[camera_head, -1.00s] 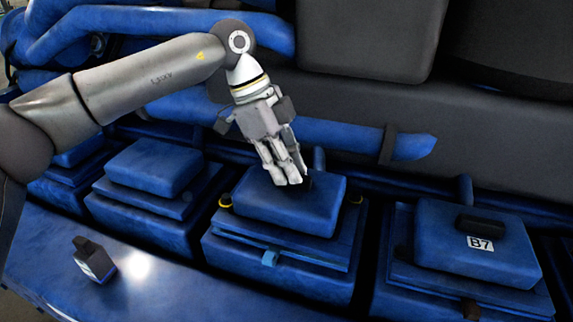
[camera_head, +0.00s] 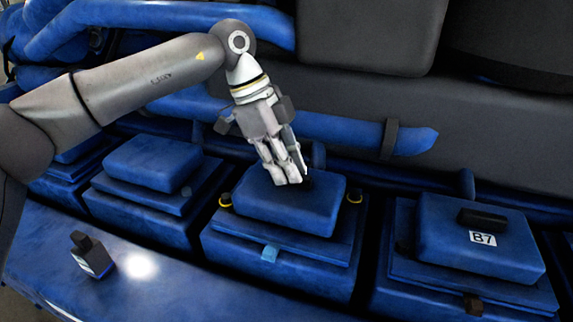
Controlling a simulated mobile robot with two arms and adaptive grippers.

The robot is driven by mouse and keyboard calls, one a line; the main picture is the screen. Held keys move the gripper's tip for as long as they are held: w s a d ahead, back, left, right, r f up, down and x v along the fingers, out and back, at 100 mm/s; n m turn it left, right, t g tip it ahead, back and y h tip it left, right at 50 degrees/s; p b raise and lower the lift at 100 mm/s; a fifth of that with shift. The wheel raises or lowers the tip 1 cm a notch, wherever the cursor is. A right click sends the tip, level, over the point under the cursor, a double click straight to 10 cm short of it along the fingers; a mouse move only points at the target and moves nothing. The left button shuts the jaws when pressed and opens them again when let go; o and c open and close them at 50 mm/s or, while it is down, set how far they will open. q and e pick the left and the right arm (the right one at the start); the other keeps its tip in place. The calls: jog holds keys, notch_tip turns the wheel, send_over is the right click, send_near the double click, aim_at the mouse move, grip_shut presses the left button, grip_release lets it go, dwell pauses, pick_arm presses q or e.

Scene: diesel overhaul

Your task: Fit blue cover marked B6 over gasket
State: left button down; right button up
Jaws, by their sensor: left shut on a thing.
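The blue cover (camera_head: 300,213) sits in the middle of the view on a blue base (camera_head: 282,252). It lies between two dark posts with yellow rings, the left post (camera_head: 226,201) and the right post (camera_head: 354,197). My left gripper (camera_head: 291,182) is above the cover, with its fingers shut on the dark handle on the cover's top. The fingers hide most of the handle, and no B6 marking shows. The gasket is not visible under the cover. I cannot tell whether the cover is fully seated. My right gripper is out of view.
A blue cover marked B7 (camera_head: 478,240) sits on the right-hand base. Another blue cover (camera_head: 152,163) is at the left. A small dark block with a label (camera_head: 93,257) stands on the front ledge (camera_head: 170,285). Blue pipes (camera_head: 350,140) run behind.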

pick_arm(q)
jog(key=c, duration=1.3)
grip_release()
jog(key=shift+s, duration=0.1)
jog(key=shift+f, duration=0.1)
jog(key=v, duration=1.2)
